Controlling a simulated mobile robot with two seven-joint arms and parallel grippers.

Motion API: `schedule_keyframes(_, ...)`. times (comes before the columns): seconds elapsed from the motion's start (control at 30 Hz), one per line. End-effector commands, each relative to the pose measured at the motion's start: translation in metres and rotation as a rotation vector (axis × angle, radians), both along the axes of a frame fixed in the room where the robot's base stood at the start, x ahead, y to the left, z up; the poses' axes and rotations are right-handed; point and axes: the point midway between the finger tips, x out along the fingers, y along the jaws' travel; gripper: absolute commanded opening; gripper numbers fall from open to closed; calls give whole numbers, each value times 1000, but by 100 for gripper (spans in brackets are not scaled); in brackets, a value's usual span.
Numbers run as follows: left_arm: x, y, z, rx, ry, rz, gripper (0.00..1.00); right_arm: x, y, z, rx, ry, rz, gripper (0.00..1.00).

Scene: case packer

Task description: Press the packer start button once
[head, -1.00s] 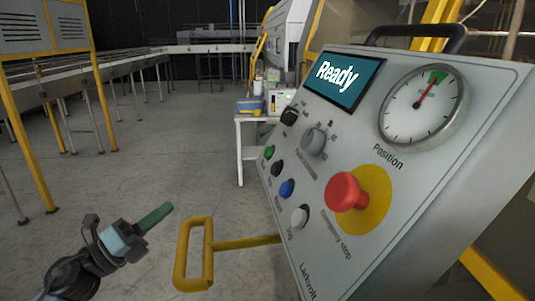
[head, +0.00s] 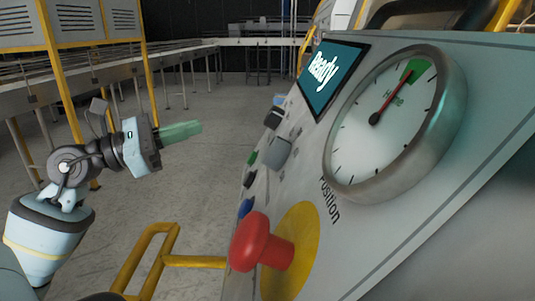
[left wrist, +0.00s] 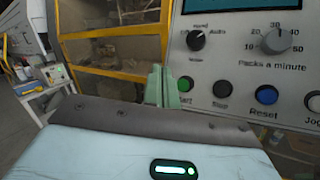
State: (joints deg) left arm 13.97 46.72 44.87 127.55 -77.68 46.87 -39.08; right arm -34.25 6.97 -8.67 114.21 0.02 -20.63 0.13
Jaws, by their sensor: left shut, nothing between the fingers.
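The green start button (left wrist: 185,84) shows in the left wrist view, labelled Start, at the left of a row with a dark stop button (left wrist: 222,88) and a blue reset button (left wrist: 267,94). In the head view the start button (head: 253,158) is seen at a steep angle on the panel's left edge. My left gripper (head: 200,128) is shut and empty, its green fingers pointing right toward the panel, apart from it in the head view. In the left wrist view the fingertips appear just left of the start button. My right gripper is not in view.
The panel (head: 440,170) carries a Ready screen (head: 330,75), a gauge (head: 395,125) with its needle in the green, and a large red emergency stop (head: 255,243) near the row of buttons. A yellow rail (head: 195,262) stands below. Conveyors (head: 40,90) line the back left.

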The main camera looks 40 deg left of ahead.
Motion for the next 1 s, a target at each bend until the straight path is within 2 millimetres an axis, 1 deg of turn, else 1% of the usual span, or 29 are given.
schedule_keyframes(0.27,0,0,0,-2,1,0,0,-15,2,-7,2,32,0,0)
schedule_keyframes(0.47,4,-5,-5,-1,3,-2,0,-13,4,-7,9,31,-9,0)
schedule_keyframes(1.0,34,-50,-35,-4,1,-2,0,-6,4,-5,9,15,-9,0)
